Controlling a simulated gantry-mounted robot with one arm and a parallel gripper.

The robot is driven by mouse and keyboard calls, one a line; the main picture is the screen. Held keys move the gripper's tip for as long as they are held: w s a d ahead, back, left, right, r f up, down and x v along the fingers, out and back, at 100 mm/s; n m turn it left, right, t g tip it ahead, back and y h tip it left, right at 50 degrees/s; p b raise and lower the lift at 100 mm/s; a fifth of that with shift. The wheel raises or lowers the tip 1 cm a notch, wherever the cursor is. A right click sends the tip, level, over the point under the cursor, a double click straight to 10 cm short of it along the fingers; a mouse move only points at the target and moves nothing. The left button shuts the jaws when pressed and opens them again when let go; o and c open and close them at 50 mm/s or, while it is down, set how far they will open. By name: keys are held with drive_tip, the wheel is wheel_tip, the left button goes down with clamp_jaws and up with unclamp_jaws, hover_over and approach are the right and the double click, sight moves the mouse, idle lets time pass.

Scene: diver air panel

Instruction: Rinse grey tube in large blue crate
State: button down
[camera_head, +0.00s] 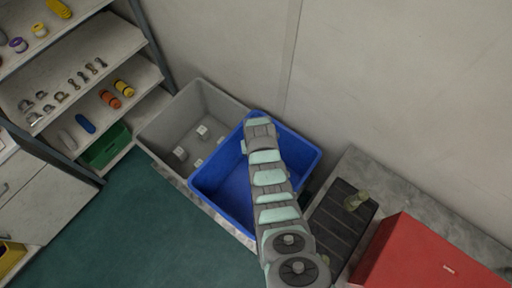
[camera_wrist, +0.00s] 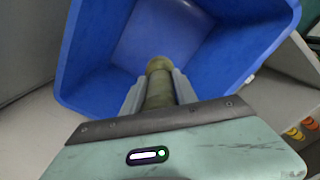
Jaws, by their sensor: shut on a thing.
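The large blue crate (camera_head: 222,200) stands in the middle of the head view, open at the top; its inside fills much of the wrist view (camera_wrist: 235,45). My gripper (camera_wrist: 158,88) is shut on an olive-grey tube (camera_wrist: 158,72) in the wrist view. The tube lies between both fingers, and its rounded far end points into the crate. No other thing shows on the visible part of the crate floor. How deep the tube is in the crate I cannot tell. In the head view my arm covers the gripper and the tube.
A grey crate (camera_head: 160,128) with several small pale blocks stands left of the blue one. Shelves (camera_head: 75,75) with small parts are at upper left. On the right are a dark ribbed mat (camera_head: 335,225), an olive item (camera_head: 356,200) and a red box (camera_head: 425,255).

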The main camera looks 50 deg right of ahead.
wheel_tip(320, 180, down, 45)
drive_tip(key=b, duration=4.1)
drive_tip(key=shift+r+b, duration=0.15)
drive_tip(key=shift+b, duration=0.2)
idle(1.1)
